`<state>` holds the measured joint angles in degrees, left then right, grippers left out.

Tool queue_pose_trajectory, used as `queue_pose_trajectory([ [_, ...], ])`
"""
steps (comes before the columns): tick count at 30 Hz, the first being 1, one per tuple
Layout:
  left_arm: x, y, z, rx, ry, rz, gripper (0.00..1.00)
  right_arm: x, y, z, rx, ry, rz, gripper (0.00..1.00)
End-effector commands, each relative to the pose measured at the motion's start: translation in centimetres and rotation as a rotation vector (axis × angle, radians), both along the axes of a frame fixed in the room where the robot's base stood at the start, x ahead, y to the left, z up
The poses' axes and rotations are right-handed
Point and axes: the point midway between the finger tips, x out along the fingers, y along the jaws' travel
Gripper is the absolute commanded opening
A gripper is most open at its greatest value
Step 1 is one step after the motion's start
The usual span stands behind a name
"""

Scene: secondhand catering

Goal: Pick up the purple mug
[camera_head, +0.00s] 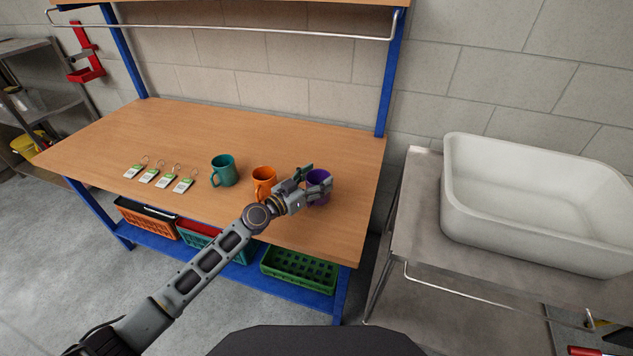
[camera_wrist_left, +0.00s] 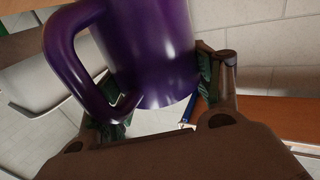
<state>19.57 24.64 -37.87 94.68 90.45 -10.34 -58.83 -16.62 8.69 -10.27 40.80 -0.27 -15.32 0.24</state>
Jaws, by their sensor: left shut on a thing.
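The purple mug (camera_head: 319,180) is at the right end of the wooden workbench (camera_head: 330,234). My left gripper (camera_head: 311,183) is shut on the purple mug, its fingers on either side of the body. In the left wrist view the mug (camera_wrist_left: 152,50) fills the upper middle, its handle on the left, between the two fingers of the left gripper (camera_wrist_left: 165,100). I cannot tell whether the mug's base touches the bench. My right gripper is not in view.
An orange mug (camera_head: 263,180) stands close to the left of my gripper, and a teal mug (camera_head: 223,170) farther left. Several tagged key rings (camera_head: 160,176) lie left of them. A white basin (camera_head: 530,205) sits on a metal table at right. Crates (camera_head: 298,268) are below.

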Motion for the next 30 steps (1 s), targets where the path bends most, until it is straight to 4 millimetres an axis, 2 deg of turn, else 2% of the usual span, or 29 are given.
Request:
queue_pose_trajectory([
  [1,0.0,0.0,0.9,0.001,-0.004,0.000,0.16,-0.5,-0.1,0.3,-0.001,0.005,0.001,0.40],
  [7,0.0,0.0,2.5,0.001,-0.004,0.000,0.16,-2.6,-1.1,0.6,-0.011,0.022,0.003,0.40],
  [21,0.0,0.0,6.3,-0.001,-0.002,-0.001,0.16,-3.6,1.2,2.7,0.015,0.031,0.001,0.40],
  [30,0.0,0.0,7.2,-0.001,-0.002,0.000,0.16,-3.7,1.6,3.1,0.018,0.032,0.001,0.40],
])
